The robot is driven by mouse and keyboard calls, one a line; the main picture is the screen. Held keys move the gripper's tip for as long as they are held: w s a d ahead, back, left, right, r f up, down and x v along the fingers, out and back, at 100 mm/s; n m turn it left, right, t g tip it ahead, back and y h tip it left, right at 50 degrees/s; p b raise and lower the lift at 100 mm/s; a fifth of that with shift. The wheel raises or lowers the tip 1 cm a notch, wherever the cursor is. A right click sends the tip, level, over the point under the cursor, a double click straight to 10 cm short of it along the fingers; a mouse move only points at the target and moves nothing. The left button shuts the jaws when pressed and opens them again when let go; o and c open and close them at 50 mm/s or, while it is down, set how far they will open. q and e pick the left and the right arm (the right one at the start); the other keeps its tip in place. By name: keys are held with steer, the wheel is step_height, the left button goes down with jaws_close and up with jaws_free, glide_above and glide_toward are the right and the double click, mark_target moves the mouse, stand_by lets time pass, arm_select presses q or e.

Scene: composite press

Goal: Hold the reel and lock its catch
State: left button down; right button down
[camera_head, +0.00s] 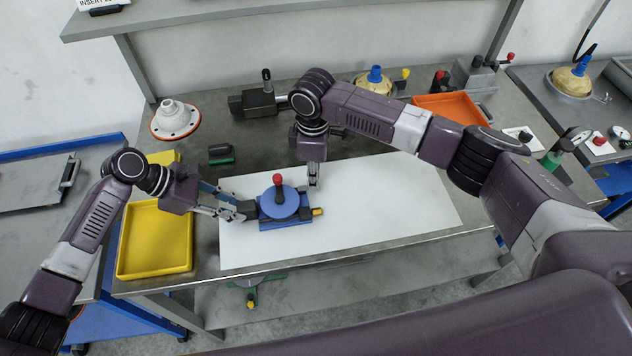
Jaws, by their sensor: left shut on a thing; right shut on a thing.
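The reel (286,203) is a blue disc with a red-topped knob, sitting on a blue block on the white mat. A short yellow-tipped part (317,211) sticks out of the block's right side; it may be the catch. My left gripper (243,211) comes in from the left and is shut on the left side of the reel's block. My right gripper (314,186) points down at the reel's right edge, just behind the yellow-tipped part. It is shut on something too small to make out.
The white mat (400,195) is clear to the right. A yellow tray (155,272) stands at the left and an orange tray (452,102) at the back right. A white flanged part (175,118) and a dark clamp-like device (258,101) stand behind.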

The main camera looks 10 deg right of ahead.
steer(key=shift+a+r, duration=0.1)
steer(key=shift+a, duration=0.55)
steer(key=c, duration=1.7)
jaws_free()
steer(key=shift+c, duration=0.2)
steer(key=shift+d, duration=0.1)
step_height(320, 180, up, 12)
